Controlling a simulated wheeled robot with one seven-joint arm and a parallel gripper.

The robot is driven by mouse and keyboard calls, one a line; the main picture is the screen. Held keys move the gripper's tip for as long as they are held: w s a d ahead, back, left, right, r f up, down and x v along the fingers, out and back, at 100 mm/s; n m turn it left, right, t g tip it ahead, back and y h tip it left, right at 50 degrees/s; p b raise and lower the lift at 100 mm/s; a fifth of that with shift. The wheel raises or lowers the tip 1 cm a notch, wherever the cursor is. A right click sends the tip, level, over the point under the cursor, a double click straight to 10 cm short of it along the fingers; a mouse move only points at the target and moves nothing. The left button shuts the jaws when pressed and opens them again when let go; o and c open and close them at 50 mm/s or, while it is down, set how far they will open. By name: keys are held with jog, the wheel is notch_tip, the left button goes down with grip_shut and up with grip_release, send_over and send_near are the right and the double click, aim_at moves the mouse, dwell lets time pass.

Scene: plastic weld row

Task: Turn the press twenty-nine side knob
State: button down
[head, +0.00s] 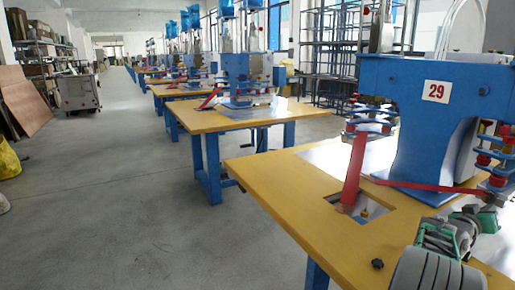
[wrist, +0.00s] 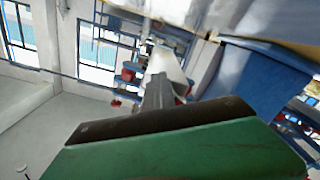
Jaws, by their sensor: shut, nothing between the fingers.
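Press twenty-nine (head: 425,100) is a blue machine with a white plate reading 29, on the yellow-topped table at the right of the head view. A dark round part (head: 483,90) shows on its upper side, and red knob-like parts (head: 487,127) show at the right edge. I cannot tell which is the side knob. My gripper (head: 482,215), grey and green, is at the lower right, in front of the press's right-hand end. In the wrist view my gripper (wrist: 160,90) has its grey fingers together and empty, with blue and red press parts beyond them.
The yellow tabletop (head: 285,190) has a cutout and a small black knob (head: 377,264) near its front edge. Red bars (head: 354,172) stick out from the press. More blue presses on yellow tables (head: 215,115) run back in a row.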

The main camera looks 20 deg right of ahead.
jog(key=shift+s+r+b, duration=0.5)
jog(key=shift+r, duration=0.35)
jog(key=shift+d, duration=0.1)
jog(key=shift+s+f+b, duration=0.25)
jog(key=shift+f+b, duration=0.05)
jog(key=shift+b, duration=0.1)
jog(key=s+a+b, duration=0.1)
jog(key=a+b, duration=0.1)
jog(key=a, duration=0.4)
jog(key=shift+f, duration=0.2)
